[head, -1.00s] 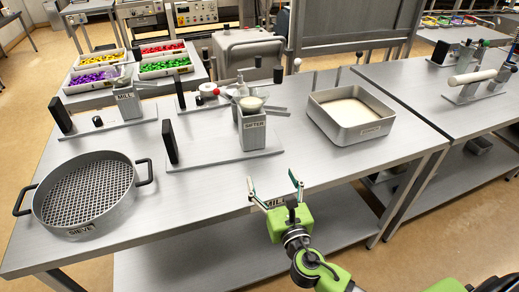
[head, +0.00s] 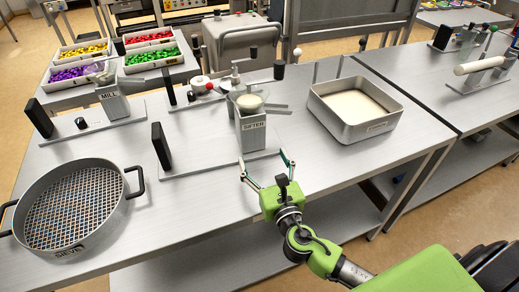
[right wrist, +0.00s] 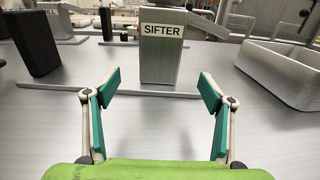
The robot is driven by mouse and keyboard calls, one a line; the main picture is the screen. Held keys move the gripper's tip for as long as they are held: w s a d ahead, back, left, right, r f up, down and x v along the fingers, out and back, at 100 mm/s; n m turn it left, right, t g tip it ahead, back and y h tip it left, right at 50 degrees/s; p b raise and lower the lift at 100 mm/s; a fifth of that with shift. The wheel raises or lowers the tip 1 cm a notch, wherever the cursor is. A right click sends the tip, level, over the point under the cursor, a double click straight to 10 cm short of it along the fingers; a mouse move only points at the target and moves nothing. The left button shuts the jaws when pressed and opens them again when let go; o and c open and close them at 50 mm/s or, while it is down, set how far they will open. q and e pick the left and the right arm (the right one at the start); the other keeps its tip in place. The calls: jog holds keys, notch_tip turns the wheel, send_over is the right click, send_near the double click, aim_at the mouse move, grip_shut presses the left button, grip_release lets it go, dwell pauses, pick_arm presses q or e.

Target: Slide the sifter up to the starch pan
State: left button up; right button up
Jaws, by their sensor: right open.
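The sifter (head: 251,130) is a grey box-shaped device with a SIFTER label, a bowl on top and a side handle. It stands upright on a flat base plate with a black upright block at its left end. It also shows straight ahead in the right wrist view (right wrist: 160,48). The starch pan (head: 351,124) is a square metal pan of white powder, to the right of the sifter and apart from it. My right gripper (head: 265,170) is open and empty, just in front of the sifter's base, its fingers pointing at it. My left gripper is not in view.
A round sieve (head: 70,207) with two handles lies at the front left of the metal table. A mill (head: 113,101) on its own plate stands at the back left. Bare table (head: 195,200) lies in front of the sifter; a gap separates sifter and pan.

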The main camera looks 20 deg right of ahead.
aim_at(254, 137)
jog(key=w, duration=0.5)
jog(key=w+p, duration=0.1)
jog(key=w, duration=0.1)
jog(key=shift+w+d+r, duration=0.15)
jog(key=shift+w+d, duration=0.1)
jog(key=shift+d, duration=0.15)
jog(key=w, duration=0.5)
jog(key=shift+d, duration=0.2)
jog(key=shift+w, duration=0.5)
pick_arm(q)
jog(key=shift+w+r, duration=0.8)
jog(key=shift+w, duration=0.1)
